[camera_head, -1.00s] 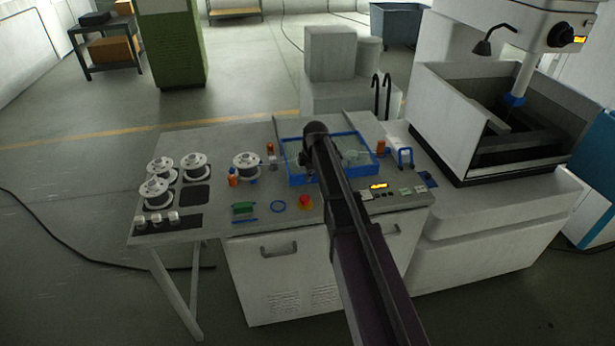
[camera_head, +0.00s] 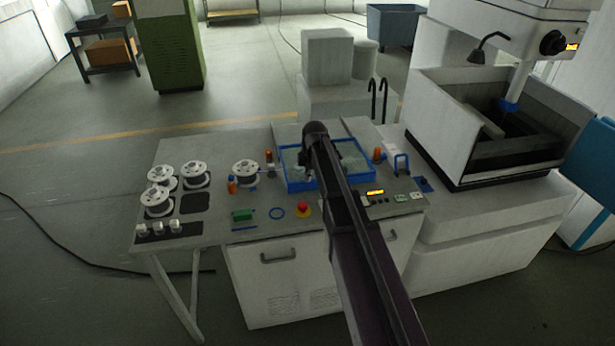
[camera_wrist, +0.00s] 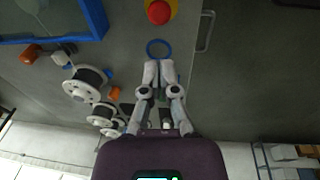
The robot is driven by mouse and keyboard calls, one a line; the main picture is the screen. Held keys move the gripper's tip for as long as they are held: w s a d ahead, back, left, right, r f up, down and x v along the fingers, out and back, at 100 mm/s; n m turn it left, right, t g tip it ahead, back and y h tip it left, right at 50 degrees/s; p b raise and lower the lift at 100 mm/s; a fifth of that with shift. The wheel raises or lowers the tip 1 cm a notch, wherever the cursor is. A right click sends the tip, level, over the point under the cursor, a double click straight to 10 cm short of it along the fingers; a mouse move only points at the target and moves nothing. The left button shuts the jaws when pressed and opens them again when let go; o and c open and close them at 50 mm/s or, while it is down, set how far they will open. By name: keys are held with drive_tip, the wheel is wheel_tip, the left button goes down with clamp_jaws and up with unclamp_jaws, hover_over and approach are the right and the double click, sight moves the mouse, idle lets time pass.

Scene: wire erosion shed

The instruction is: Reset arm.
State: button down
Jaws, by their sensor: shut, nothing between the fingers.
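My arm reaches up from the bottom of the head view over the grey workbench (camera_head: 225,222), with its far end above the blue-rimmed tray (camera_head: 300,184). My gripper (camera_wrist: 158,66) shows in the wrist view. Its fingers are closed together with nothing between them. In that view the fingertips point toward a blue ring (camera_wrist: 159,48) lying on the bench, and the gripper looks to be above the surface. In the head view the arm hides the gripper's fingers.
White wire spools (camera_head: 196,174) stand on the bench's left. A red button (camera_head: 303,208) sits near the front edge, with a green block (camera_head: 242,215) to its left. A machine with an open basin (camera_head: 465,130) stands right. Floor at left is mostly clear.

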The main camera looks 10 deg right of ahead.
drive_tip(key=s+f+m+b, duration=0.4)
drive_tip(key=s+m, duration=0.5)
drive_tip(key=s, duration=0.4)
drive_tip(key=s+a+f+m+g+h+b, duration=0.1)
drive_tip(key=s+f+m+b, duration=0.2)
drive_tip(key=s+m, duration=0.6)
drive_tip(key=shift+s+f+b, duration=0.35)
drive_tip(key=shift+s+f, duration=0.05)
drive_tip(key=shift+s, duration=2.4)
drive_tip(key=shift+a, duration=0.1)
